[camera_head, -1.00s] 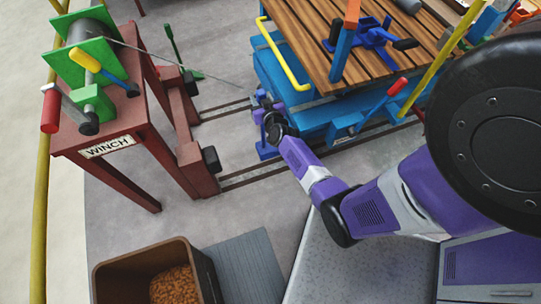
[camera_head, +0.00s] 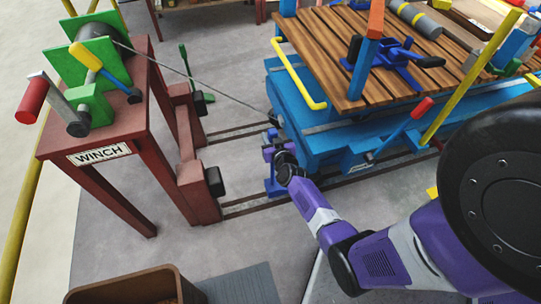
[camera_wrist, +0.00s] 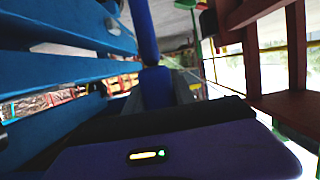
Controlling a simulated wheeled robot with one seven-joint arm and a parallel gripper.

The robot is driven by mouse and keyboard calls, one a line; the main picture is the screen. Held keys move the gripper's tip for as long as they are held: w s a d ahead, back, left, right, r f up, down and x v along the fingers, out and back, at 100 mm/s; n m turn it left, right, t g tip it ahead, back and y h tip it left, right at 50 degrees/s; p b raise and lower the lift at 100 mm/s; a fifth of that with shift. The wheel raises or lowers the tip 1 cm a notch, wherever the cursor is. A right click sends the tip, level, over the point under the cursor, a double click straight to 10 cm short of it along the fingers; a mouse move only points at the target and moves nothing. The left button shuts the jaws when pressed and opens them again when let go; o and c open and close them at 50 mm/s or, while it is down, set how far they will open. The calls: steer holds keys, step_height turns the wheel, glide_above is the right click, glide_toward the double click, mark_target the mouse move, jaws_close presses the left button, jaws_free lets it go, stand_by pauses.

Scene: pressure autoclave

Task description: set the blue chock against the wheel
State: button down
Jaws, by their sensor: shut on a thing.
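The blue chock (camera_head: 272,187) is upright at the near left corner of the blue cart (camera_head: 345,155), low beside the rails. My gripper (camera_head: 282,158) is shut on its upper part. In the wrist view the blue chock (camera_wrist: 157,86) shows as a blue post and block in front of the gripper, with the cart's blue beams to the left. The cart's wheel is hidden under its frame, so I cannot tell whether the chock touches it or the floor.
A red winch stand (camera_head: 100,130) with a cable (camera_head: 195,78) running to the cart stands at left. A red rail stop (camera_head: 197,190) is left of the chock. A brown bin (camera_head: 135,285) is at the near left. Yellow rail (camera_head: 300,75) edges the cart.

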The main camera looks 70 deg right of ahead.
step_height(320, 180, down, 8)
steer(key=b, duration=0.7)
steer(key=shift+f, duration=0.15)
steer(key=shift+d+f+b, duration=0.1)
steer(key=shift+f+b, duration=0.1)
steer(key=shift+b, duration=0.25)
steer(key=c, duration=1)
jaws_free()
steer(key=shift+c, duration=0.2)
